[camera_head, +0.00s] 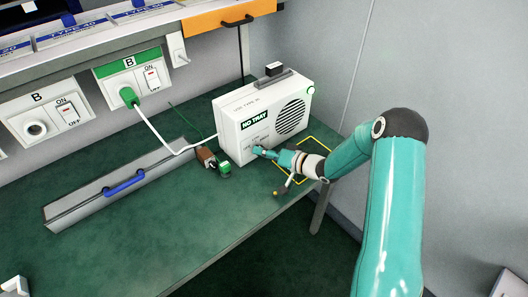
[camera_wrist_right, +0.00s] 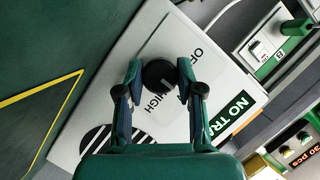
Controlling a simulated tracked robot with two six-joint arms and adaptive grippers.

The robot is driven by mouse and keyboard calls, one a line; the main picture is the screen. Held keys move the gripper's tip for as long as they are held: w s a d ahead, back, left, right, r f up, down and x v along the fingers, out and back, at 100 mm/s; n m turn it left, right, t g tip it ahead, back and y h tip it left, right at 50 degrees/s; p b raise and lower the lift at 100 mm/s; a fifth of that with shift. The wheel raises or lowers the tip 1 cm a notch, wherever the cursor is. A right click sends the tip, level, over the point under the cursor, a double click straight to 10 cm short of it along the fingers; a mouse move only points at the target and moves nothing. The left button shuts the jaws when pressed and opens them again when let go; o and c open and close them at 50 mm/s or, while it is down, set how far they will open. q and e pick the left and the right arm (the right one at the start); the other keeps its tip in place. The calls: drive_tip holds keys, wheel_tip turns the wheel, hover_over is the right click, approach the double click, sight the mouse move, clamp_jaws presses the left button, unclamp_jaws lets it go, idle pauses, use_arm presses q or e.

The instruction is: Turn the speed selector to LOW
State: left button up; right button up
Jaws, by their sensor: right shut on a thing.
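The speed selector is a round black knob (camera_wrist_right: 158,73) on the front of a white box-shaped device (camera_head: 238,125) with a green "NO TRAY" label and a round speaker-like grille. In the right wrist view, printed letters beginning "OF" and the word "HIGH" show beside the knob; other lettering is covered by a finger. My right gripper (camera_wrist_right: 158,72) is shut on the knob, one finger on each side. In the head view my right gripper (camera_head: 258,151) reaches the lower front of the device and hides the knob. My left gripper is not in view.
The device stands on a green bench near the right wall, by a yellow outline (camera_head: 318,143). A brown and green small object (camera_head: 224,170) lies left of it. A white cable runs from a green plug (camera_head: 128,96) in a wall socket. A grey trough (camera_head: 90,205) lies left.

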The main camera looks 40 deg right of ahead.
drive_tip(key=shift+d, duration=0.15)
drive_tip(key=o, duration=1.2)
drive_tip(key=shift+c, duration=0.2)
drive_tip(key=v, duration=1.2)
drive_tip(key=shift+f, duration=0.1)
